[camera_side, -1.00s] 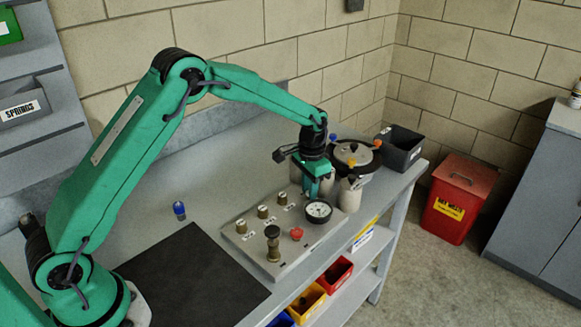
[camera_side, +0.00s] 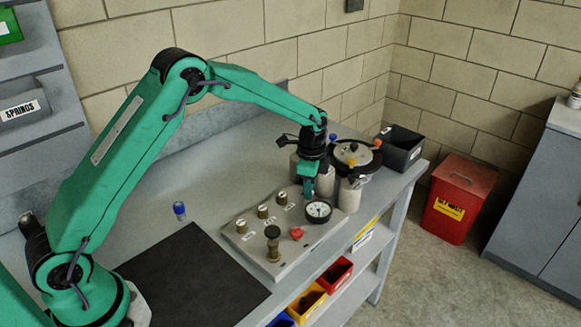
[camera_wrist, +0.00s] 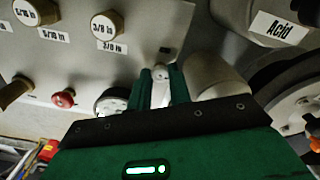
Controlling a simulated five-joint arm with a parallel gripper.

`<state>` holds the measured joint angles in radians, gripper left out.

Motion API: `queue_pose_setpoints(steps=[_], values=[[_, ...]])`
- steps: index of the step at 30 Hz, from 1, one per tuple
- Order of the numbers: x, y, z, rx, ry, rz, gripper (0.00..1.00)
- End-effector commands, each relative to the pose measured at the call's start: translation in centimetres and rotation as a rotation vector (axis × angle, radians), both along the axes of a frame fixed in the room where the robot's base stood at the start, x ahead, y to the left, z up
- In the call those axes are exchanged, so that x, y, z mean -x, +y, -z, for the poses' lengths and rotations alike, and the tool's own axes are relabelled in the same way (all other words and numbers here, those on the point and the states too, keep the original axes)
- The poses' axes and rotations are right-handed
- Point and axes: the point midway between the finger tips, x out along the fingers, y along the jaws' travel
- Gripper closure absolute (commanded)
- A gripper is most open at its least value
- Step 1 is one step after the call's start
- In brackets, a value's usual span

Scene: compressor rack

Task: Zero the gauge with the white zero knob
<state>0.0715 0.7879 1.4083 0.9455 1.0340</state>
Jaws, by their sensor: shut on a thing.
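The white zero knob (camera_wrist: 160,72) shows in the wrist view between the two fingertips of my gripper (camera_wrist: 161,84). My gripper is shut on the knob and hides it in the side view, where the gripper (camera_side: 308,194) points down at the panel's far right corner. The round gauge (camera_side: 318,210) with a white face and black rim sits just in front of the gripper. In the wrist view the gauge (camera_wrist: 110,102) is left of the fingers and partly hidden. Its needle reading is too small to tell.
The grey panel (camera_side: 251,246) carries several brass fittings, a red knob (camera_side: 296,233) and a dark-topped brass valve (camera_side: 273,243). A pale cylinder (camera_side: 350,195) stands close right of the gripper, before a round black-rimmed pot (camera_side: 355,155). A black mat (camera_side: 190,275) lies left.

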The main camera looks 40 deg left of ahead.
Motion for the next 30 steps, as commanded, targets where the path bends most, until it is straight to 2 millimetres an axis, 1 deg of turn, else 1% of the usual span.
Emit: queue_pose_setpoints(steps=[6,18,19,21,22,30], values=[[0.00,0.01,-0.20,0.000,0.000,0.051,1.00],[-0.01,0.00,-0.22,0.000,0.000,0.057,1.00],[0.00,0.00,-0.21,0.000,0.000,0.057,0.75],[0.00,0.00,-0.19,0.000,0.000,0.057,0.61],[-0.01,0.00,-0.17,0.000,0.000,0.057,0.59],[-0.01,0.00,-0.10,0.000,0.000,0.056,0.59]])
